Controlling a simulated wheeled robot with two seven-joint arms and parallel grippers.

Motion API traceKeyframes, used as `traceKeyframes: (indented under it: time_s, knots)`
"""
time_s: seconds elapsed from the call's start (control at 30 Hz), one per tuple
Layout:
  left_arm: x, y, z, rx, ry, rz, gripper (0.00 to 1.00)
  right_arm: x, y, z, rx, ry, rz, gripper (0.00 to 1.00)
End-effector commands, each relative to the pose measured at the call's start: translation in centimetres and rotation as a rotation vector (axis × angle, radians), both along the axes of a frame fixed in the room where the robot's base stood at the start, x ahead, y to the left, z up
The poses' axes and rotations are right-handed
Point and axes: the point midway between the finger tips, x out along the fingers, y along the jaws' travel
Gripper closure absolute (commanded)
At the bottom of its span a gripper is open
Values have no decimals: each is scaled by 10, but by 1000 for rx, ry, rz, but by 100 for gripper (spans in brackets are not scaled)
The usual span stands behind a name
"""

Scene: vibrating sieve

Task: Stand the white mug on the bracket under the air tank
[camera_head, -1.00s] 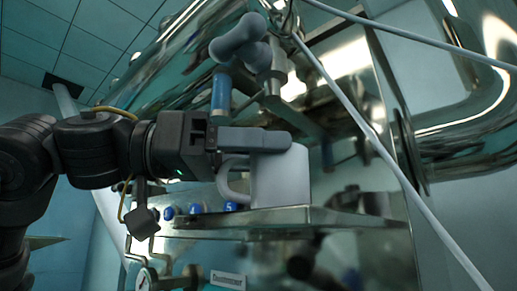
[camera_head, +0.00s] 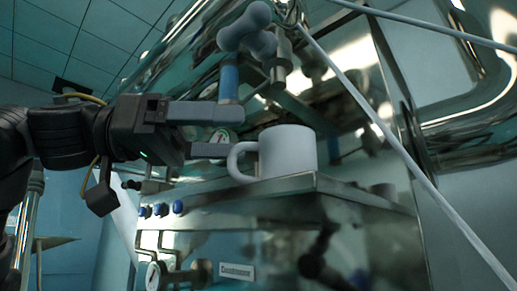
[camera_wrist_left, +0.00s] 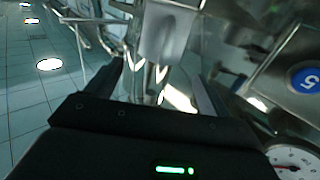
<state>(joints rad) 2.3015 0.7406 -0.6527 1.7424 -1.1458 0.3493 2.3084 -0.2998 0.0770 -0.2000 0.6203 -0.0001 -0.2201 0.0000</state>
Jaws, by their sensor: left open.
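The white mug (camera_head: 290,152) stands upright on the flat metal bracket (camera_head: 340,194) in the head view, with its handle towards the left. A large shiny metal tank (camera_head: 345,55) is above it. My left gripper (camera_head: 232,132) is open and empty, left of the mug, with its fingers one above the other. The lower fingertip is close to the mug's handle; I cannot tell whether they touch. In the left wrist view the two fingers (camera_wrist_left: 157,88) are apart, and a blurred pale shape in front of them is unclear. My right gripper is not in view.
A valve with a blue stem and pale knob (camera_head: 247,27) hangs just above the gripper. A pale rod (camera_head: 400,150) crosses diagonally at the right.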

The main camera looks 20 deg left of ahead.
Motion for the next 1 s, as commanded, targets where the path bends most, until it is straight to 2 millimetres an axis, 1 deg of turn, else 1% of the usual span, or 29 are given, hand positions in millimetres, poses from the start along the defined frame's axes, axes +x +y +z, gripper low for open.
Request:
traceKeyframes:
  time_s: [0.03,0.2,0.37,0.53,1.0]
  knots:
    - [-5,11,-3,-4,1,1,19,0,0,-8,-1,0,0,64]
    - [-17,39,-1,-3,0,1,19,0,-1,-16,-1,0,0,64]
    - [-23,54,0,0,0,1,19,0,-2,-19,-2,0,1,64]
    - [-25,59,0,1,-1,0,19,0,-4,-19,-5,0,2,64]
    - [-25,58,0,1,0,0,19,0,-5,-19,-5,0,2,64]
